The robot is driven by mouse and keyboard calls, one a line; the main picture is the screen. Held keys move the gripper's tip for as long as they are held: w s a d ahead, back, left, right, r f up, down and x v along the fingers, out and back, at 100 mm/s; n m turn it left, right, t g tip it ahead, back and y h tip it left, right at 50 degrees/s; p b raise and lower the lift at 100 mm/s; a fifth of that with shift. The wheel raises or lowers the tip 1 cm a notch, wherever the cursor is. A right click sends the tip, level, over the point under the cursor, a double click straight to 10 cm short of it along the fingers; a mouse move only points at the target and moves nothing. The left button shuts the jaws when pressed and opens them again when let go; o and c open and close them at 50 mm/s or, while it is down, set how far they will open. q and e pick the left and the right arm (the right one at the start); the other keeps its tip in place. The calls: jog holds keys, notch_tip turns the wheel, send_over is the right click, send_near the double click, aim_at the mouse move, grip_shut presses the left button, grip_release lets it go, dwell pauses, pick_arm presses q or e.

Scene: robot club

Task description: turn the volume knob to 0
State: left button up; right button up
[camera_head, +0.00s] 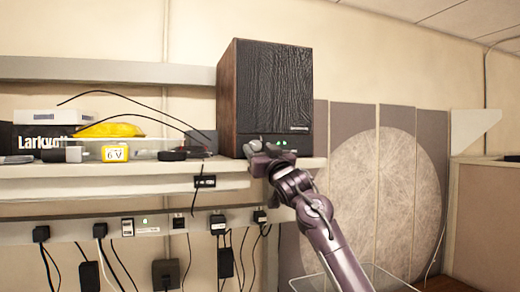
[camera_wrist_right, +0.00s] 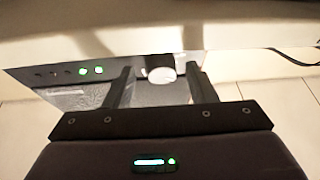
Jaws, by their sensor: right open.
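A tall dark speaker (camera_head: 270,95) with wooden sides stands on the shelf, with two green lights low on its front. My right gripper (camera_head: 262,150) is at the bottom of that front and hides most of the knob area in the head view. In the right wrist view, the pale round volume knob (camera_wrist_right: 160,70) sits between the two open fingers of my right gripper (camera_wrist_right: 157,80), with no clear contact. The knob's pointer and any scale marks cannot be made out. The speaker's panel with green lights (camera_wrist_right: 55,76) is left of the knob there. My left gripper is not in view.
The shelf (camera_head: 110,171) holds a yellow item (camera_head: 110,130) in a clear tray, a yellow 6 V block (camera_head: 115,154) and a dark box (camera_head: 35,138) left of the speaker. Plugs and cables hang below. A round pale panel (camera_head: 390,200) stands at right.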

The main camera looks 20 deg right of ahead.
jog(key=shift+s, duration=0.1)
jog(key=shift+c, duration=0.5)
jog(key=shift+a, duration=0.1)
jog(key=c, duration=0.9)
jog(key=shift+n, duration=0.3)
jog(key=shift+n+y, duration=0.5)
jog(key=shift+n, duration=0.3)
jog(key=n+y, duration=0.1)
jog(key=n+g, duration=0.1)
jog(key=n, duration=0.1)
jog(key=n+y, duration=0.1)
jog(key=n, duration=0.1)
jog(key=shift+d+r+g+y, duration=0.1)
jog(key=shift+d+g+y, duration=0.2)
jog(key=shift+d+g, duration=0.1)
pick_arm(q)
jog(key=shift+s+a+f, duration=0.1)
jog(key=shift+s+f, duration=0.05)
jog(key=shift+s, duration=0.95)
pick_arm(e)
jog(key=shift+r+n+g+y, duration=0.1)
jog(key=shift+n+g+y, duration=0.25)
jog(key=shift+n, duration=0.85)
jog(key=shift+n+g+y, duration=0.15)
jog(key=shift+n+g, duration=0.3)
jog(key=shift+n, duration=0.75)
